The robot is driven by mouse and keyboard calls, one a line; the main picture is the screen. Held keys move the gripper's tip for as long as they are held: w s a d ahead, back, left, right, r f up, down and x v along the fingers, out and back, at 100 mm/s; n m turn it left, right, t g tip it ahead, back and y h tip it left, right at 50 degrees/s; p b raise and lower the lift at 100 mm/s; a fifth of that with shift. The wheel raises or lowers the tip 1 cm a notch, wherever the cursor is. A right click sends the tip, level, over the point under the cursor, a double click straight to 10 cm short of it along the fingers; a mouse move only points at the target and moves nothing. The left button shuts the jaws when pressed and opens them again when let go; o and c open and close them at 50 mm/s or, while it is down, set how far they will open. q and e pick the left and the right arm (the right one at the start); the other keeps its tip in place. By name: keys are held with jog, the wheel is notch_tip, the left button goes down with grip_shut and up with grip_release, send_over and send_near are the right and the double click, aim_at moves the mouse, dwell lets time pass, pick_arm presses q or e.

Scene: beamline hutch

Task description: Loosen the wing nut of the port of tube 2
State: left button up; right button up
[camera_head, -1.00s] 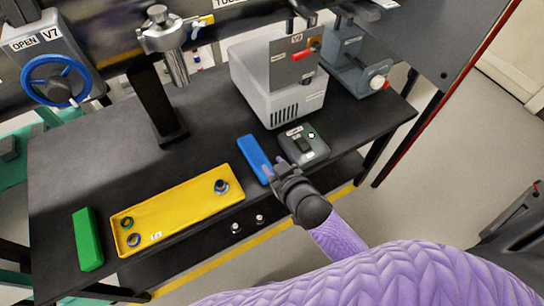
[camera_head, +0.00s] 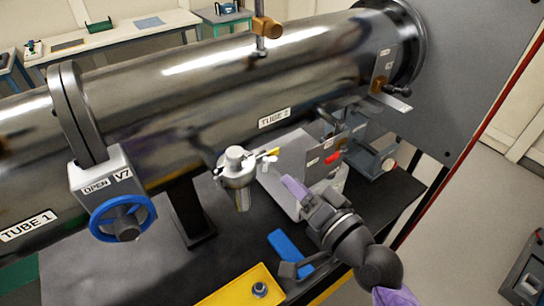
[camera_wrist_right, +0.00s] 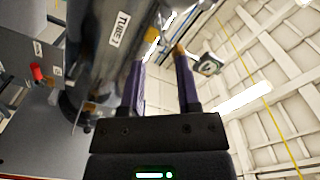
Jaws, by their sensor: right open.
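Tube 2 (camera_head: 300,75) is the large shiny horizontal cylinder with a "TUBE 2" label. Its port (camera_head: 237,172) is a metal fitting with a round cap, in front of and below the tube. A yellow-tipped part at the port's right side (camera_head: 271,153) looks like the wing nut; its exact shape is too small to tell. My right gripper (camera_head: 301,192) is open, right of and below the port, apart from it. The right wrist view shows its two purple fingers (camera_wrist_right: 161,65) spread with nothing between them. My left gripper is not in view.
A blue handwheel valve V7 (camera_head: 122,216) marked OPEN is at left. A grey box (camera_head: 290,165) with a red knob stands behind my right gripper. A blue block (camera_head: 289,250) and a yellow tray (camera_head: 240,288) lie on the black bench (camera_head: 90,270).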

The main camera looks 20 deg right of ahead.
aim_at(273, 165)
jog(key=x, duration=0.5)
jog(key=shift+w+a, duration=0.2)
jog(key=shift+w, duration=0.15)
grip_shut()
